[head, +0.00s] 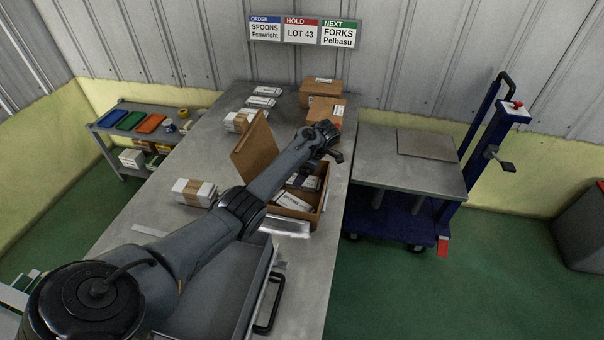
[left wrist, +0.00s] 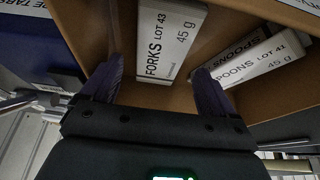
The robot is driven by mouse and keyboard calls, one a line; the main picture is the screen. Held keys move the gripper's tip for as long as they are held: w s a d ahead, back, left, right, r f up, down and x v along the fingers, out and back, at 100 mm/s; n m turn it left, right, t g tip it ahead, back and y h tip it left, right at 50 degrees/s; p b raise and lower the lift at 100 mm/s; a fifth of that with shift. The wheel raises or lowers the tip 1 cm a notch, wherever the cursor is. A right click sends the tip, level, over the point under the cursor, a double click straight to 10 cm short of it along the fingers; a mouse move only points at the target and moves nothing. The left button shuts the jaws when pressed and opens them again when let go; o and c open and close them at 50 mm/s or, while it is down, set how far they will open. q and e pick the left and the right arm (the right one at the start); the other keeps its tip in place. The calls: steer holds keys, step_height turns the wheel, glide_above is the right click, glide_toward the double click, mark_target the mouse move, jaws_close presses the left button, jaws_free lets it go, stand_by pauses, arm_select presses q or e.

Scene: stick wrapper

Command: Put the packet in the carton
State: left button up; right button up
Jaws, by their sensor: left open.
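The open cardboard carton (head: 322,205) stands on the long grey table, with a brown flap (head: 255,147) raised on its left side. White packets lie inside it. My left arm reaches across the table, and my left gripper (head: 332,154) is over the carton's far end. In the left wrist view, the open fingers (left wrist: 160,92) are on either side of a white packet marked FORKS LOT 43 (left wrist: 168,42), against brown cardboard. A SPOONS LOT 41 packet (left wrist: 262,58) lies tilted to its right. My arm hides part of the carton. My right gripper is out of view.
Bundled packets (head: 194,192) stand left of the carton; closed brown boxes (head: 320,90) stand at the back. A metal tray (head: 215,305) with a black handle is at the front. A lift cart (head: 400,185) stands right of the table. A wall sign reads HOLD LOT 43 (head: 301,31).

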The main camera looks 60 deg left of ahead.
arm_select(q)
steer(key=p+v, duration=0.2)
steer(key=v, duration=1)
steer(key=shift+r, duration=0.15)
